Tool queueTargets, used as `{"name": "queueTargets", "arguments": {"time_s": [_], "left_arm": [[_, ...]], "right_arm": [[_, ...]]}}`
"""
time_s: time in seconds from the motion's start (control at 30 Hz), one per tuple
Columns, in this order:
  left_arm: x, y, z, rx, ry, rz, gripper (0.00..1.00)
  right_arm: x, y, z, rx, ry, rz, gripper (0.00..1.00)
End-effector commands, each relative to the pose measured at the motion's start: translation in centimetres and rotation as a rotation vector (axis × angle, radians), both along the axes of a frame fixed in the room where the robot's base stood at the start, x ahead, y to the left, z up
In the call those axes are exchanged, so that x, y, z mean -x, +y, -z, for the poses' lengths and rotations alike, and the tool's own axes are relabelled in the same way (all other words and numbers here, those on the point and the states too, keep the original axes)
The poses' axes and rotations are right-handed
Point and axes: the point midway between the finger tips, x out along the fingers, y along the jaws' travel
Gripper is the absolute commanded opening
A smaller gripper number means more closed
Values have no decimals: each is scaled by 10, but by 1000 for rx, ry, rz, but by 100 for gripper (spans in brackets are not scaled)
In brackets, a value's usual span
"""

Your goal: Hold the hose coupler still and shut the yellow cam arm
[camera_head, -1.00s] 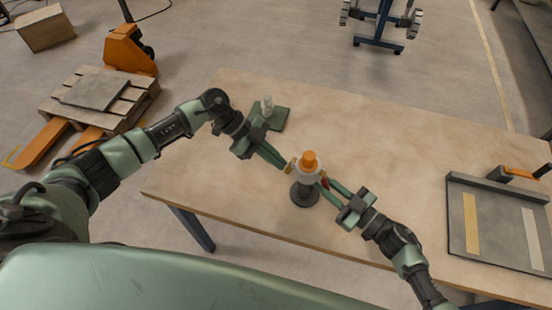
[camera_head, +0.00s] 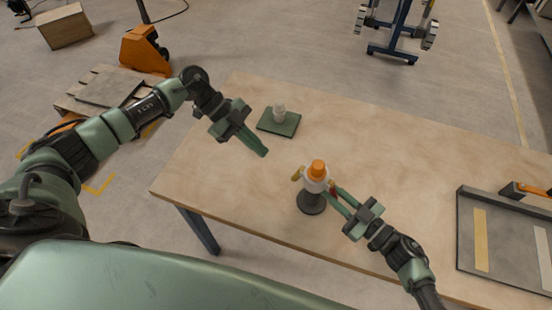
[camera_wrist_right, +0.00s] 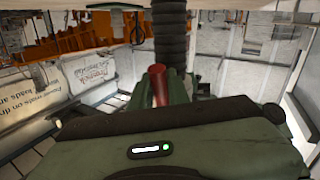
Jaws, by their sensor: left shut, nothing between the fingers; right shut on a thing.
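The hose coupler (camera_head: 316,184) is a pale collar with an orange top (camera_head: 318,168), upright on a dark round stand (camera_head: 311,203) near the table's front edge. Its yellow cam arm (camera_head: 297,174) sticks out at its left side. A red arm (camera_head: 333,187) is at its right side and also shows in the right wrist view (camera_wrist_right: 158,85). My right gripper (camera_head: 334,190) is at the red arm and appears shut on it; its tips are partly hidden. My left gripper (camera_head: 265,153) is shut and empty, up and left of the yellow arm, clear of the coupler.
A green plate (camera_head: 283,127) with a pale fitting (camera_head: 279,112) lies behind my left gripper. A grey tray (camera_head: 508,240) with two strips lies at the right end. The wooden table (camera_head: 400,140) is bare between them. In the right wrist view a dark ribbed column (camera_wrist_right: 170,35) rises ahead.

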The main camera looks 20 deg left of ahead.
Motion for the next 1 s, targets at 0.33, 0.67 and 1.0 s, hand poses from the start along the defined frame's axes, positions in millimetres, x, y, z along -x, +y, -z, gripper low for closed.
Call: {"name": "queueTargets", "arguments": {"time_s": [0.33,0.67,1.0], "left_arm": [[-3,34,-27,-1,-2,-3,0],[-3,36,-27,-2,-1,-2,0],[-3,35,-27,-2,-1,-2,0]], "right_arm": [[-1,-1,-1,0,-2,3,0],[-2,-1,-1,0,-2,3,30],[-1,-1,-1,0,-1,2,42]]}}
